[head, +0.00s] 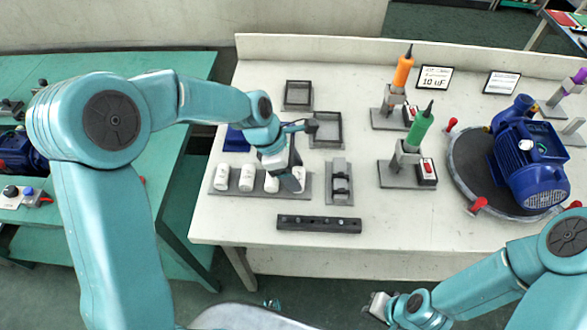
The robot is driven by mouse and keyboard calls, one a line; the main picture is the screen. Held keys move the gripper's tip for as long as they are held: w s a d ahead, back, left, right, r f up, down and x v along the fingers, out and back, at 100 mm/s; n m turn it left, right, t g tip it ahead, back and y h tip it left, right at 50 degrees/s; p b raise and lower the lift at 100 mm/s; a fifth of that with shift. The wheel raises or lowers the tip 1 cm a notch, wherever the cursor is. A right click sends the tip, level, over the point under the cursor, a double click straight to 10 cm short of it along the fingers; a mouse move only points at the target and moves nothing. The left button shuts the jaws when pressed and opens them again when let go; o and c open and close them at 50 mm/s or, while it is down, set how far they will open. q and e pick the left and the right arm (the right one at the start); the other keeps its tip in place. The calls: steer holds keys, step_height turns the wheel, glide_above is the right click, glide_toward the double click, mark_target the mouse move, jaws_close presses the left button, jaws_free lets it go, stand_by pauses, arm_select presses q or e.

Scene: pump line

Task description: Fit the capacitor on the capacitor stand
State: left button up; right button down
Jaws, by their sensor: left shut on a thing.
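Several white cylindrical capacitors stand in a row on a grey rack (236,191), among them one at the left end (222,177) and one beside it (247,178). My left gripper (294,182) reaches down over the right end of this row and is shut on a white capacitor (299,174), partly hidden by the gripper. Whether this capacitor touches the rack is hard to tell. A small grey stand (340,190) with an upright holder, perhaps the capacitor stand, is just right of the gripper. My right gripper (377,306) is low in front of the table, away from the parts; its jaws are too small to read.
Two dark square trays (299,108) and a blue bin (236,150) lie behind the rack. A black bar (319,225) lies in front. A card reads 10 uF (434,79).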

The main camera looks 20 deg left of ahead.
stand_by(0.3)
arm_select(q)
steer(key=shift+f, duration=0.1)
stand_by(0.5)
steer(key=o, duration=1.2)
steer(key=p+v, duration=0.5)
steer(key=v, duration=0.1)
